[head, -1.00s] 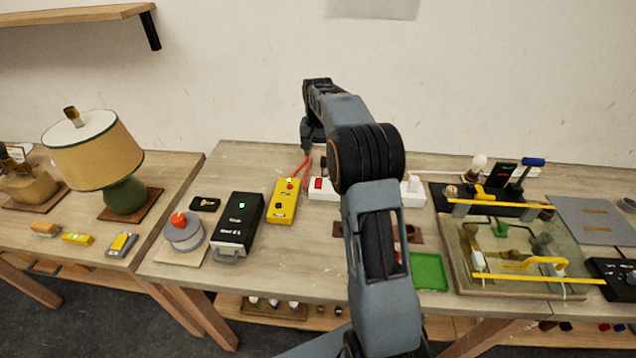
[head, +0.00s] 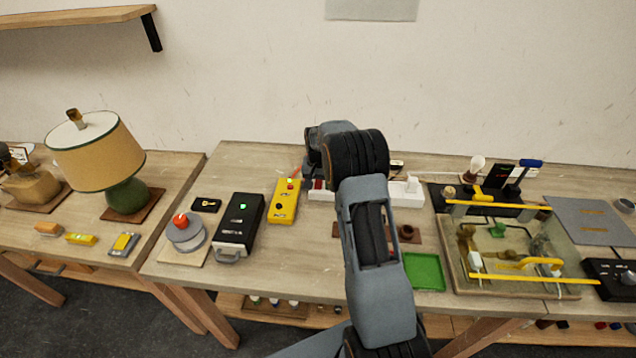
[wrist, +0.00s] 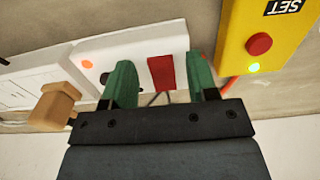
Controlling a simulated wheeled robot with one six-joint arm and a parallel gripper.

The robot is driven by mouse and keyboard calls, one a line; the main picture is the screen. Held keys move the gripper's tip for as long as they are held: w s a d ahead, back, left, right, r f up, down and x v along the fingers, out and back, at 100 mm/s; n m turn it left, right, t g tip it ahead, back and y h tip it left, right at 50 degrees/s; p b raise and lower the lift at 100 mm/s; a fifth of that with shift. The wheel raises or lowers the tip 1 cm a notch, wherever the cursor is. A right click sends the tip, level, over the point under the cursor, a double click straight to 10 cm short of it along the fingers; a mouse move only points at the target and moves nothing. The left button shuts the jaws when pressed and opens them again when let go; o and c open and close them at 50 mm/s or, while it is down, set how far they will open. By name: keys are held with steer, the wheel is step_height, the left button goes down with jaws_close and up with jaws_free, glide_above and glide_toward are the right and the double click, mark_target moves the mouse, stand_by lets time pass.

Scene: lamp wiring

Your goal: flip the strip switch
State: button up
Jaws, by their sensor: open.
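The white power strip (head: 403,193) lies near the back of the table, partly hidden behind my arm in the head view. Its red switch (wrist: 161,73) shows in the wrist view between the two green fingertips of my gripper (wrist: 163,84). The switch's red edge also shows in the head view (head: 319,184), beside my gripper. The gripper is open, with one finger on each side of the switch. I cannot tell whether either finger touches it. An orange light (wrist: 87,64) shows on the strip, left of the fingers.
A yellow box (head: 285,201) with a red button and a lit green light stands just left of the strip's end. A black-topped box (head: 241,219) and a green tray (head: 425,270) are nearby.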

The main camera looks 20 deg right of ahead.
steer(key=c, duration=0.9)
steer(key=shift+w+d+r+g+y+p, duration=0.1)
steer(key=shift+w+r+g+y+p, duration=0.15)
steer(key=shift+g+p, duration=0.45)
steer(key=shift+f+g+y+p, duration=0.1)
steer(key=shift+g+y+p, duration=0.35)
steer(key=shift+g+p, duration=0.25)
steer(key=o, duration=0.9)
steer(key=v, duration=1.3)
steer(key=shift+d+r+b, duration=0.15)
steer(key=shift+r+b, duration=0.15)
steer(key=shift+r, duration=0.1)
steer(key=shift+w, duration=0.1)
